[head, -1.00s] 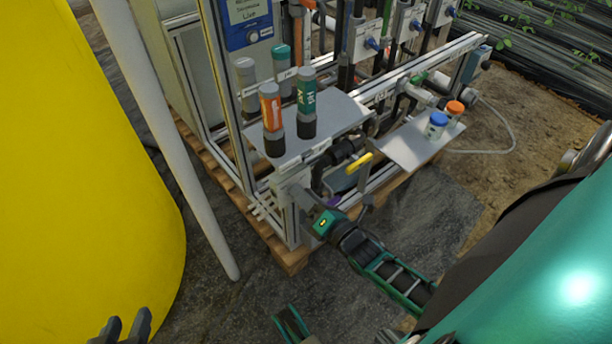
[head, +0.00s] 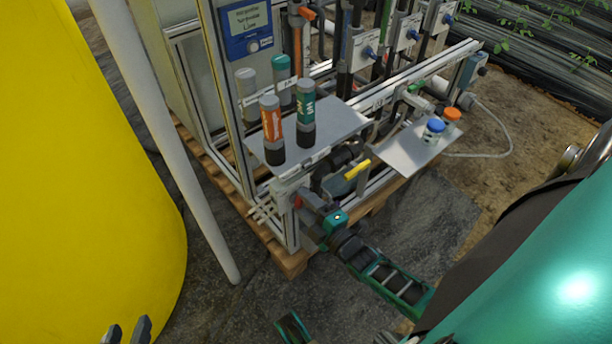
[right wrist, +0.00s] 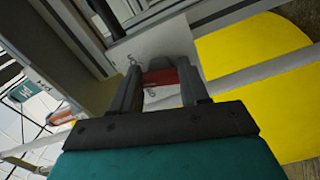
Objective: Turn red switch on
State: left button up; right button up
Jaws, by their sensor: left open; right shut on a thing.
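The red switch (head: 298,201) is on the near end of the skid frame, below the grey shelf, and shows small in the head view. In the right wrist view the red switch (right wrist: 162,78) sits on a pale plate, with a grey part behind it. My right gripper (head: 306,214) is at the switch. In the right wrist view its fingers (right wrist: 161,92) stand on either side of the red part and are shut on it. My left gripper (head: 127,330) is open and empty at the bottom edge, far from the skid; only its fingertips show.
A yellow tank (head: 85,190) and a white pipe (head: 165,150) stand left of the skid. Orange and green bottles stand on the grey shelf (head: 335,120). A yellow-handled valve (head: 357,169) is right of my right gripper. A side plate (head: 402,153) holds two capped bottles.

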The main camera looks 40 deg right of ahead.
pick_arm(q)
jog(key=shift+a+r+p, duration=0.1)
jog(key=shift+r+p, duration=0.15)
jog(key=shift+p, duration=0.05)
pick_arm(e)
jog(key=m, duration=0.5)
jog(key=shift+a+f+m, duration=0.1)
jog(key=shift+f+m, duration=0.05)
jog(key=shift+m, duration=0.55)
jog(key=o, duration=1.1)
jog(key=shift+c, duration=0.2)
pick_arm(q)
jog(key=shift+s, duration=0.1)
